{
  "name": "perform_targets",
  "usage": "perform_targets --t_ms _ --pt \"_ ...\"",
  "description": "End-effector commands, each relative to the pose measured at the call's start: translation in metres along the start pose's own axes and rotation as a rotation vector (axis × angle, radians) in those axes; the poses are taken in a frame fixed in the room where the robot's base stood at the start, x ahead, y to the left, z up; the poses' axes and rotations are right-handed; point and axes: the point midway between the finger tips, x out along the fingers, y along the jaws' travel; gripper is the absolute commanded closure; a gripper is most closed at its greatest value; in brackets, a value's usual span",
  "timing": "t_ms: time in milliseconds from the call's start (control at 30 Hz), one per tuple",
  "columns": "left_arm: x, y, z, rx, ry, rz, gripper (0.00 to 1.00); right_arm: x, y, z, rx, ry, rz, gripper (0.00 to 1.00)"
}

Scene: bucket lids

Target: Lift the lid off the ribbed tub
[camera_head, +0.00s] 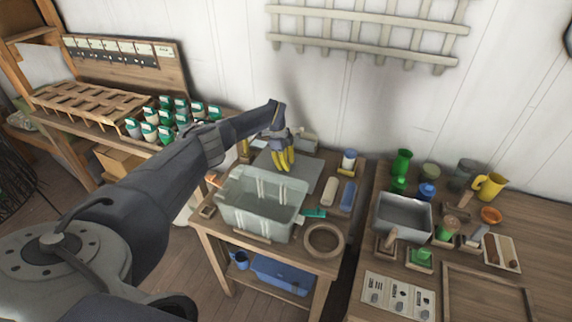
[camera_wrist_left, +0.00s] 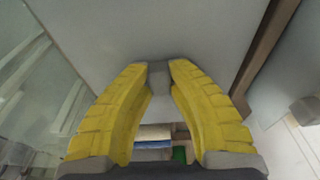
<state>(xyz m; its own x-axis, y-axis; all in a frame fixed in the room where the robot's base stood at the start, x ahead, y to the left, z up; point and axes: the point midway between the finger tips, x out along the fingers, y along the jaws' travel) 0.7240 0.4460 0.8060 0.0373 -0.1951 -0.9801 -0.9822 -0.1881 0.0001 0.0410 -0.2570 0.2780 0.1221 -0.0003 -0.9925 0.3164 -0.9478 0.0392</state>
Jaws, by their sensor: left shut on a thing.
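The ribbed tub (camera_head: 245,215) is pale grey-green and see-through, and stands open-topped on the small wooden table. Part of its wall shows in the left wrist view (camera_wrist_left: 40,95). A flat grey lid (camera_head: 306,166) is off the tub, behind it and to its right. I cannot tell whether the lid rests on the table or hangs just above it. My left gripper (camera_head: 286,160) reaches down over the lid with yellow fingers. In the left wrist view, the fingertips pinch a small grey knob (camera_wrist_left: 158,76) on the lid (camera_wrist_left: 150,30). My right gripper is out of view.
The table also bears a wooden ring (camera_head: 323,241), a blue-capped jar (camera_head: 349,160), a blue block (camera_head: 348,196) and a teal tool (camera_head: 314,213). A crowded bench with a grey bin (camera_head: 403,215) stands at right. Seedling pots (camera_head: 165,133) stand at left.

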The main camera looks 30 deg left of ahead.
Motion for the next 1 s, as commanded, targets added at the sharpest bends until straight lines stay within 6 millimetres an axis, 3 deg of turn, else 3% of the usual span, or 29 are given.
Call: perform_targets --t_ms 867,900,1000 --pt "0.012 0.0 0.002 -0.001 0.001 0.0 1.0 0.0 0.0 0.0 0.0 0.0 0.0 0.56" --pt "0.012 0.0 0.002 -0.001 0.001 0.0 0.79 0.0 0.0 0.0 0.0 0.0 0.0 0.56" --pt "0.012 0.0 0.002 0.0 0.001 0.0 0.68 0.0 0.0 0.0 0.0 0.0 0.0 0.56"
